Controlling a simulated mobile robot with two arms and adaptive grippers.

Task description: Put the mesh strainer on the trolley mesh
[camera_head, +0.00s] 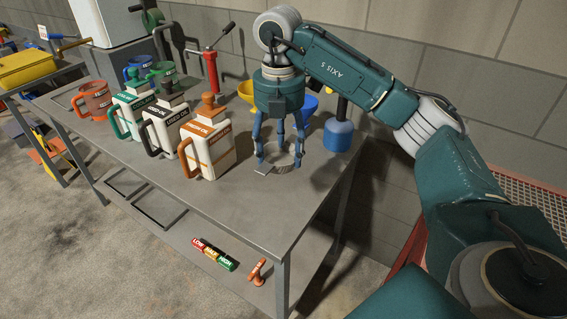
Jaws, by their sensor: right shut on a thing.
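The mesh strainer (287,168) is a small, round, greyish item with a flat tab at its left, near the right end of the grey metal table. My right gripper (279,157) points straight down, with its blue fingers around the strainer and shut on it. The fingers hide part of the strainer, and I cannot tell whether it touches the tabletop. The trolley mesh (527,198) is a reddish grid at the right edge, partly hidden behind my right arm. My left gripper is not in view.
White jugs with green, black and orange trim (207,148) stand left of the gripper. A blue container (338,134) and a yellow funnel (246,90) stand close behind. The table's (240,197) front right surface is clear.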

